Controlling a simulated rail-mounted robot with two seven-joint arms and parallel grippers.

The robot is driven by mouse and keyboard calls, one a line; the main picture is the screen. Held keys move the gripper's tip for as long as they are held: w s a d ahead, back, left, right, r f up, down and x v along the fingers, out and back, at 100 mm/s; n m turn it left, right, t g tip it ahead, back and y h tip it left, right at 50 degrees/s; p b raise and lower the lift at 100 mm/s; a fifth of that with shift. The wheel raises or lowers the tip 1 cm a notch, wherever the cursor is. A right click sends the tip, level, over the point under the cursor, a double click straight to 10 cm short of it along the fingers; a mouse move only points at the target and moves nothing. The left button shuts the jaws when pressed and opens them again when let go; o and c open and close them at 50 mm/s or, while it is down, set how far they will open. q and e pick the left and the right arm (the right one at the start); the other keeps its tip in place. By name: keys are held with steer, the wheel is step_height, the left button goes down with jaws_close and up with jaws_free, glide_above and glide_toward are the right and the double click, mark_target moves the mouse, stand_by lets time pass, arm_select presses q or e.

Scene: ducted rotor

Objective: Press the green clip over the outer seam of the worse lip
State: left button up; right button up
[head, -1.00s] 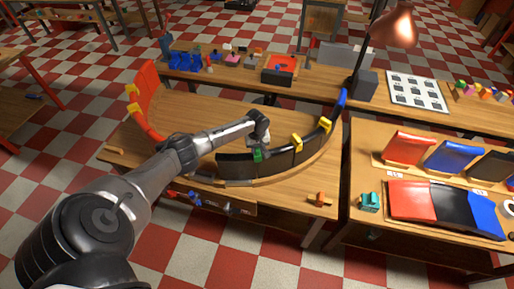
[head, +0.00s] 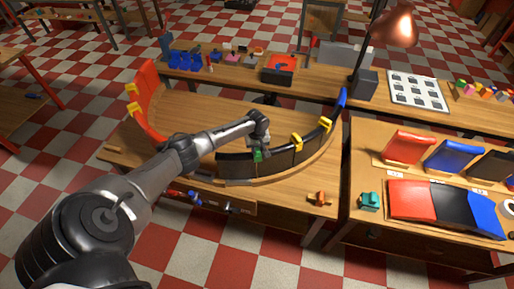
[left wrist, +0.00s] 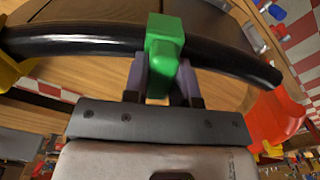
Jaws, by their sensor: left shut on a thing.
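A green clip (head: 257,156) is between the fingers of my left gripper (head: 260,149), which is shut on it. In the left wrist view the clip (left wrist: 163,45) lies across the dark curved lip (left wrist: 75,38), with the fingers (left wrist: 163,82) on either side of its lower part. I cannot tell whether it is pressed fully down. In the head view the black lip panels (head: 236,166) stand along the front of the ring on the bench, and the clip is at their upper edge. The gripper partly hides the seam there. My right gripper is not in view.
Yellow clips (head: 297,141) sit on the ring's right part. Red panels (head: 148,82) stand at its left and a blue panel (head: 342,98) at its right. A teal piece (head: 370,201) and sample panels (head: 411,200) are on the right bench. The ring's middle is clear.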

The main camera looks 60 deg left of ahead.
arm_select(q)
steer(key=o, duration=1)
step_height(320, 180, up, 14)
steer(key=shift+f+p, duration=0.15)
steer(key=shift+p, duration=0.15)
